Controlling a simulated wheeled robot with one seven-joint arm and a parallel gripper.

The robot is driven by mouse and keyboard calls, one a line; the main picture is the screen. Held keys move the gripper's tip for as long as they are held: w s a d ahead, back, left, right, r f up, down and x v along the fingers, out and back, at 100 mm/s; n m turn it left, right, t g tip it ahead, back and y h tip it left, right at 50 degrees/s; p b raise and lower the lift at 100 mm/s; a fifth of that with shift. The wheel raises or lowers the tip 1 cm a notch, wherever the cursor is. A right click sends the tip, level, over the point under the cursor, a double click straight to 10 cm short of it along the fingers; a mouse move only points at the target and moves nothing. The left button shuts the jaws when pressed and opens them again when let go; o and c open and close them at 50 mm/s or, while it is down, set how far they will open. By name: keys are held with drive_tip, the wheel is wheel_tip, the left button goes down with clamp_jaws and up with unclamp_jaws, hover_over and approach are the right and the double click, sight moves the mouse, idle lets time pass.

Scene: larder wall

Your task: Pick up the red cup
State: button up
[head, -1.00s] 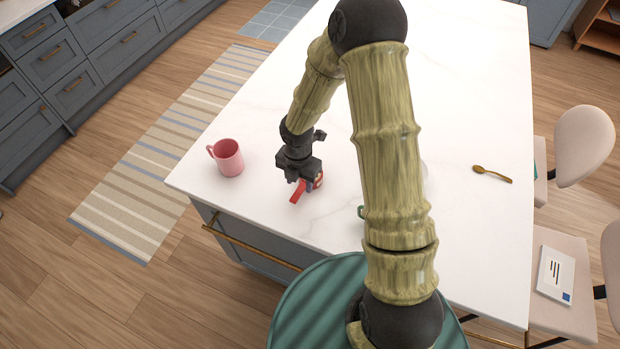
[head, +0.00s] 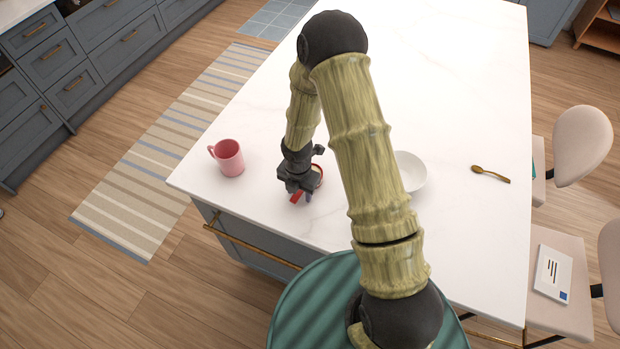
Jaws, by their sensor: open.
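A pinkish-red cup (head: 229,158) stands upright near the left edge of the white counter, its handle to the left. My gripper (head: 302,198) is open and points down, to the right of this cup and clear of it. A second, deeper red thing (head: 319,174) with a curved rim and a pale inside shows just behind and right of my gripper. Most of it is hidden, so I cannot tell whether it is a cup or whether my gripper touches it. A red piece and a purplish piece show at the jaws.
A white bowl (head: 411,171) sits right of my arm, partly hidden by it. A gold spoon (head: 490,174) lies farther right on the white counter (head: 460,80). Chairs (head: 582,150) stand along the right side. The counter's far part is clear.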

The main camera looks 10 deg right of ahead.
clamp_jaws()
wheel_tip(320, 180, up, 10)
drive_tip(key=shift+r+b, duration=0.1)
drive_tip(key=shift+b, duration=0.3)
idle(0.3)
idle(0.5)
